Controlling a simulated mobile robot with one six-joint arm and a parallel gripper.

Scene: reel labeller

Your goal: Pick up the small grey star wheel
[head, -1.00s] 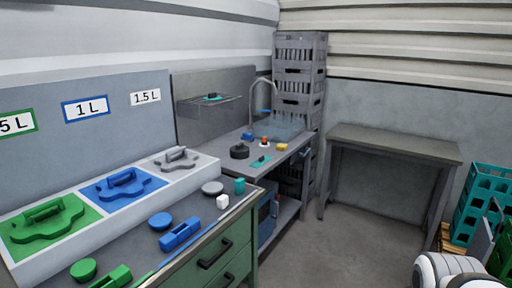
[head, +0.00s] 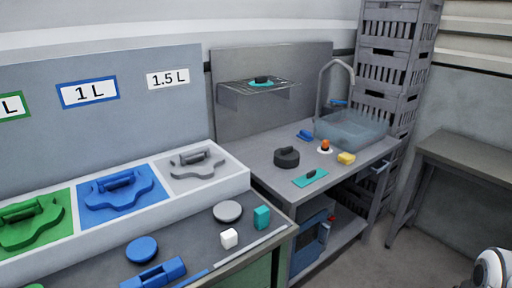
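The grey star wheel (head: 198,165), a lobed flat piece with a raised bar handle, lies in the light grey section of the long tray (head: 238,184), below the 1.5 L label (head: 168,78). A blue lobed wheel (head: 124,195) lies in the blue section beside it, and a green one (head: 30,225) lies in the green section at the left. A round grey disc (head: 228,211) lies on the bench in front of the tray. A white part of my arm shows at the lower right edge. My gripper is not in view.
A sink table (head: 260,165) with a black round item (head: 286,157) stands beyond. Floor shows at the lower right.

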